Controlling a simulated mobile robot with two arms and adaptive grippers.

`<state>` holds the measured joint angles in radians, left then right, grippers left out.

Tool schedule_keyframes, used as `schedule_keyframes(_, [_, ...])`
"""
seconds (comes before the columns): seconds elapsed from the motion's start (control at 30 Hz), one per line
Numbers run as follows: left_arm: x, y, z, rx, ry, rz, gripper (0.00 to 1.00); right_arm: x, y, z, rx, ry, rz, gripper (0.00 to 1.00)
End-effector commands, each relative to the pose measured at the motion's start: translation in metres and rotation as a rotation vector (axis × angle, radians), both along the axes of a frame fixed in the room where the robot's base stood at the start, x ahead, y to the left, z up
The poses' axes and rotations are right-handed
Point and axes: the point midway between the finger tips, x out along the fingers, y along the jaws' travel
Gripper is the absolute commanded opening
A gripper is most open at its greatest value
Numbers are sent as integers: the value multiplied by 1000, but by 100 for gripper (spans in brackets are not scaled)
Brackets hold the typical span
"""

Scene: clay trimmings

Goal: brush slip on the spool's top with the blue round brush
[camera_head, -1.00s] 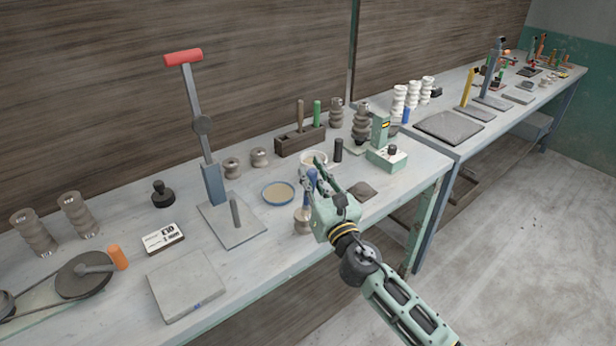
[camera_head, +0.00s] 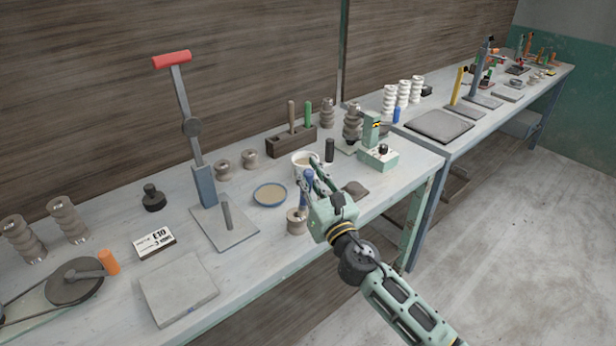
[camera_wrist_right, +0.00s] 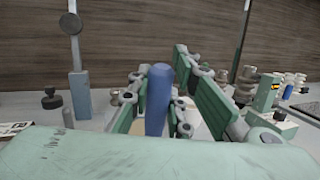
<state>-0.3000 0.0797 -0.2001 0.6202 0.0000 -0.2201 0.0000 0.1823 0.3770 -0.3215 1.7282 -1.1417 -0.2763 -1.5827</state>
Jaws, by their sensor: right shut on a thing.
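My right gripper (camera_head: 311,180) is shut on the blue round brush (camera_head: 308,176), whose blue handle stands roughly upright between the fingers. The handle also fills the middle of the right wrist view (camera_wrist_right: 159,98). A short grey-brown spool (camera_head: 297,223) stands on the bench near its front edge, just below the brush. The brush's lower end is close over the spool's top; I cannot tell whether it touches. A white cup (camera_head: 298,164) with pale liquid stands just behind the gripper, partly hidden by it. My left gripper is not in view.
A blue-rimmed dish (camera_head: 256,198) lies left of the spool. A press with a red handle (camera_head: 172,60) stands farther left. A wooden tool block (camera_head: 291,143), a black cylinder (camera_head: 329,150) and a green device (camera_head: 378,160) stand behind. A dark flat pad (camera_head: 355,188) lies to the right.

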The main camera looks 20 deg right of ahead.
Motion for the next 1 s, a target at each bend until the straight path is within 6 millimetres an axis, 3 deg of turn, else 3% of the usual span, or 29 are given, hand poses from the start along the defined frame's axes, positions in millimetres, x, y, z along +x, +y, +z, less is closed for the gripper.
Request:
schedule_keyframes(0.5, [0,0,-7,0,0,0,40,0,0,-7,0,0,0,0])
schedule_keyframes(1.0, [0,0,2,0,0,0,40,0,0,2,0,0,0,0])
